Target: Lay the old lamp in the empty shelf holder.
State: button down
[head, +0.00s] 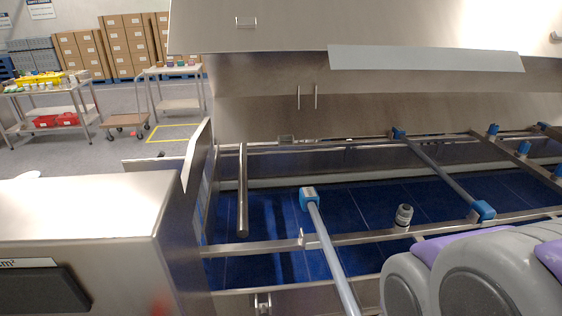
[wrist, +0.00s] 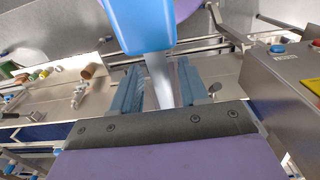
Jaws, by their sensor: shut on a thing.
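A long pale lamp tube (head: 328,248) with a blue end cap (head: 309,196) slants over the blue conveyor belt in the head view. In the wrist view my gripper (wrist: 160,76) is shut on the lamp tube (wrist: 162,88), which passes between its two blue-grey fingers. The blue end cap (wrist: 140,22) rises large at the top of that view. My gripper is out of the head view; only grey and purple parts of my arm show at lower right. I cannot make out an empty shelf holder for certain in either view.
Another tube (head: 445,172) sits between blue sockets on the tunnel's rails, with more blue sockets at right. A metal cabinet (head: 80,215) stands at left. The wrist view shows a metal surface with a brown roll (wrist: 92,71) and a control box (wrist: 290,85).

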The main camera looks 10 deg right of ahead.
jog(key=s+p, duration=0.4)
jog(key=s, duration=1)
jog(key=shift+s+r, duration=0.25)
jog(key=shift+r, duration=0.1)
